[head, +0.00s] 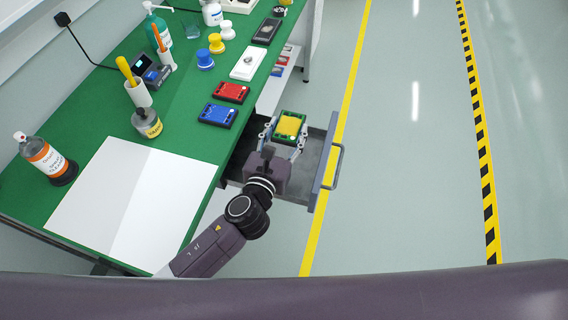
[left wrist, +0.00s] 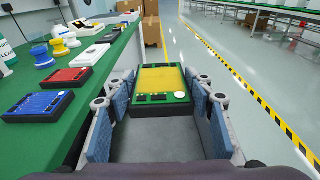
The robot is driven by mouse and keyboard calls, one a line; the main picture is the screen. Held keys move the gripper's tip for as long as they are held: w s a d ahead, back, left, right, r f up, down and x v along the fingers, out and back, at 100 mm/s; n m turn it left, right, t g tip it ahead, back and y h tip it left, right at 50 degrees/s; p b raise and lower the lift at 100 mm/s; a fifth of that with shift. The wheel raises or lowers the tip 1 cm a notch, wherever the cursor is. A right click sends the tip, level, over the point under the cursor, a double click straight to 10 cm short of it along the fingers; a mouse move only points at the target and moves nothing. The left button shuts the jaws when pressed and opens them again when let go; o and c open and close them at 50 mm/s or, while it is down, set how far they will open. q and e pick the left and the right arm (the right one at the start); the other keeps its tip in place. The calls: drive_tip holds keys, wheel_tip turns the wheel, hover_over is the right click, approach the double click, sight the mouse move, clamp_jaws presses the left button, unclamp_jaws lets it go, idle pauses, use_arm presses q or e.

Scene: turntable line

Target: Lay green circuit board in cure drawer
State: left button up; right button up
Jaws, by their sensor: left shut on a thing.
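The green circuit board (head: 289,127) has a large yellow block on top and a white round spot at one corner. It also shows in the left wrist view (left wrist: 161,88), between the blue finger pads. My left gripper (head: 286,134) is shut on the board, with a finger on each side. The cure drawer (head: 314,165) is grey and stands pulled out from the bench. The board is over the drawer's far end in the head view. I cannot tell its height above the drawer floor. My right gripper is not in view.
A red board (head: 231,92) and a blue board (head: 217,115) lie on the green bench (head: 185,95) beside the drawer. A white sheet (head: 130,190) covers the near bench. The drawer's handle (head: 338,167) juts towards the clear floor.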

use_arm(q)
wheel_tip(320, 180, down, 12)
drive_tip(key=b, duration=0.6)
drive_tip(key=shift+f, duration=0.65)
drive_tip(key=shift+f+b, duration=1.65)
drive_tip(key=shift+f, duration=0.25)
drive_tip(key=shift+f, duration=0.2)
drive_tip(key=shift+a+f+b, duration=0.1)
drive_tip(key=shift+f+b, duration=0.35)
drive_tip(key=shift+b, duration=0.15)
drive_tip(key=o, duration=1.2)
drive_tip(key=shift+s+f, duration=0.1)
